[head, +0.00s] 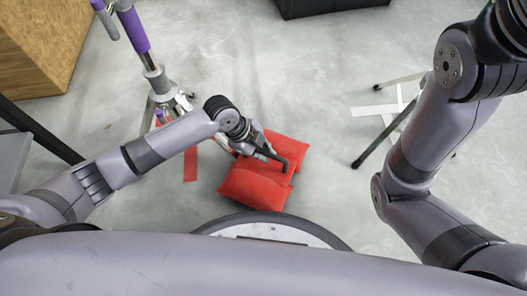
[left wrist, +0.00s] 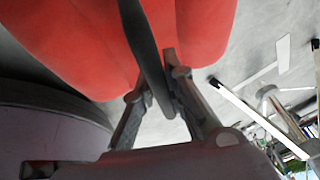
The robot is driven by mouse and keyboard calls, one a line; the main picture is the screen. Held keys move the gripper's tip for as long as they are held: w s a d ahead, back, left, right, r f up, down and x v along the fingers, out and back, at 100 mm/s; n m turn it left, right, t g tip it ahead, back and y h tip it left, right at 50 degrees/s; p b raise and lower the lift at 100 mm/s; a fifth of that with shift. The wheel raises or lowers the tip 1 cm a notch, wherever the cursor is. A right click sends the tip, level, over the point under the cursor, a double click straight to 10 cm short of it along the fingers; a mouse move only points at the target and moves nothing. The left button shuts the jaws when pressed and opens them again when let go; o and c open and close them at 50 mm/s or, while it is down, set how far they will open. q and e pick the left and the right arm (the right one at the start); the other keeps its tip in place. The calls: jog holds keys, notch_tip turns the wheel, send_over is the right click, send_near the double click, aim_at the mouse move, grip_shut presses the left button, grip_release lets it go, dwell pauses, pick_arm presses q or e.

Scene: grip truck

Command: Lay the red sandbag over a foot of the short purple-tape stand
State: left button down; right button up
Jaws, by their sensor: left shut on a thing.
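The red sandbag (head: 253,188) has two plump lobes and sits low in the middle of the head view, in front of my base. My left gripper (head: 268,152) is above its middle. In the left wrist view, the fingers (left wrist: 155,85) are shut on the bag's dark strap, and the red lobes (left wrist: 80,40) fill the top. I cannot tell whether the bag touches the floor. The purple-tape stand (head: 133,32) stands at upper left, its metal feet (head: 170,104) spread near my left forearm, which hides part of them. My right gripper is out of view.
Red tape (head: 190,165) lies on the floor left of the sandbag. Another stand's dark leg (head: 385,138) and white floor tape (head: 385,108) are at right. A wooden box (head: 40,45) and black case (head: 325,6) stand farther back. The central floor is clear.

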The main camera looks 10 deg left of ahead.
pick_arm(q)
jog(key=shift+w+a, duration=0.1)
jog(key=shift+w, duration=0.05)
jog(key=c, duration=1.6)
grip_release()
jog(key=shift+a+f, duration=0.1)
jog(key=shift+f, duration=0.1)
jog(key=shift+o, duration=0.2)
jog(key=shift+s+a+f, duration=0.15)
jog(key=shift+s+f, duration=0.2)
jog(key=shift+r, duration=0.15)
jog(key=v, duration=1.2)
jog(key=shift+w+r, duration=0.15)
jog(key=shift+d, duration=0.25)
